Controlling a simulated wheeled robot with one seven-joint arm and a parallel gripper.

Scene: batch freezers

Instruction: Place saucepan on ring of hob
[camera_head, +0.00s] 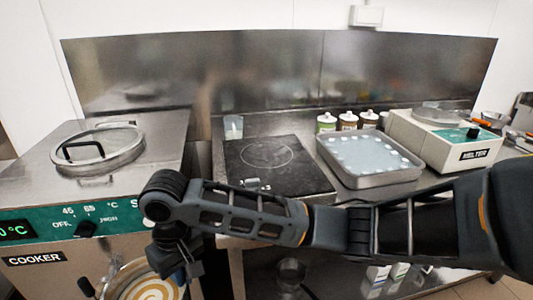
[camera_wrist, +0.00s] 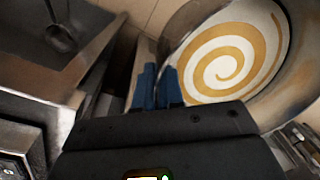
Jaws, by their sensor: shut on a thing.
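The saucepan (camera_head: 112,281), with a white-and-orange spiral inside, is low at the bottom left in the head view, in front of the cooker. It fills the upper right of the wrist view (camera_wrist: 225,62). My gripper (camera_head: 185,272) is at its right side; the blue fingers (camera_wrist: 157,84) are shut on its edge or handle. The exact grip point is hidden. The black hob (camera_head: 300,178) is on the steel counter, above and to the right of the pan. Its ring (camera_head: 266,156) is bare.
The cooker (camera_head: 60,220) with a glass lid (camera_head: 98,150) stands left of the hob. A tray (camera_head: 368,178) is close on the hob's right, with the melter (camera_head: 445,135) beyond. A clear cup (camera_head: 233,127) and several jars (camera_head: 347,121) stand behind. A lower shelf holds a metal pot (camera_head: 291,274).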

